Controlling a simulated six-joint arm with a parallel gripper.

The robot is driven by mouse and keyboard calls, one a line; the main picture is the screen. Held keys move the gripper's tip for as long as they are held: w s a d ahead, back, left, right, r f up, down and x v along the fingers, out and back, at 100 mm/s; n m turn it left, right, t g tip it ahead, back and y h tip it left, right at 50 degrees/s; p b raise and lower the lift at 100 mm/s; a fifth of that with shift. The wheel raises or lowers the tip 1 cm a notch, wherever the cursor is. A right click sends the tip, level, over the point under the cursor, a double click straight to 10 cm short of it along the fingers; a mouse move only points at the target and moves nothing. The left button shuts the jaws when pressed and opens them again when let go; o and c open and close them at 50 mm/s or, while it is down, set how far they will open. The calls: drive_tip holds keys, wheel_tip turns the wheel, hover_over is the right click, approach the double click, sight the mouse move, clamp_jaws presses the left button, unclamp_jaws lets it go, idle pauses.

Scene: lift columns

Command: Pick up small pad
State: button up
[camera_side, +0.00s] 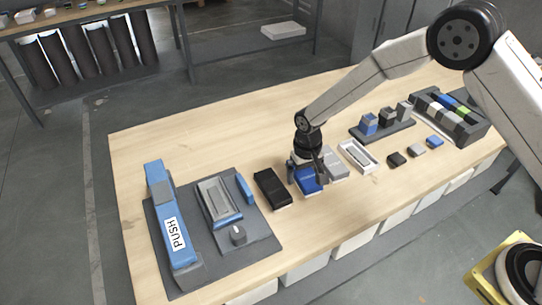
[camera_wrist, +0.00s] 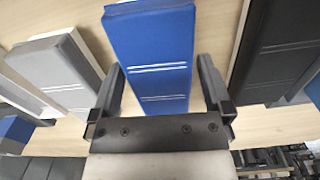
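My gripper (camera_side: 306,176) is over a blue box (camera_side: 309,186) on the wooden table. In the wrist view the open fingers of my gripper (camera_wrist: 161,75) stand on either side of the blue box (camera_wrist: 152,50), with gaps beside it; whether they have reached its height is unclear. A grey box (camera_side: 333,164) and a black box (camera_side: 271,187) flank it. Three small pads lie apart toward the right front: black (camera_side: 396,160), grey (camera_side: 416,150) and blue (camera_side: 434,142). I cannot tell which item the task calls the small pad.
A white tray (camera_side: 359,156) lies right of the grey box. A dark base with small blocks (camera_side: 381,133) and a dark rack (camera_side: 447,116) stand behind. At left, a dark mat (camera_side: 255,243) bears a blue PUSH column (camera_side: 171,225). Bare table lies behind the boxes.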

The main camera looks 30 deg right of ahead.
drive_tip(key=c, duration=1.1)
drive_tip(key=shift+r, duration=0.1)
drive_tip(key=shift+r, duration=0.7)
drive_tip(key=s+r, duration=0.1)
drive_tip(key=r, duration=0.1)
drive_tip(key=s+r, duration=0.2)
drive_tip(key=r, duration=0.1)
drive_tip(key=s+d+r, duration=0.1)
drive_tip(key=s+r, duration=0.1)
drive_tip(key=shift+r, duration=0.3)
drive_tip(key=shift+s+d+r, duration=0.35)
drive_tip(key=shift+s+r, duration=0.3)
drive_tip(key=shift+s, duration=0.8)
drive_tip(key=shift+s+d+r, duration=0.35)
drive_tip(key=shift+s+r, duration=0.25)
drive_tip(key=shift+s, duration=0.8)
drive_tip(key=shift+s+d+r, duration=0.35)
drive_tip(key=shift+s+r, duration=0.3)
drive_tip(key=shift+s, duration=0.8)
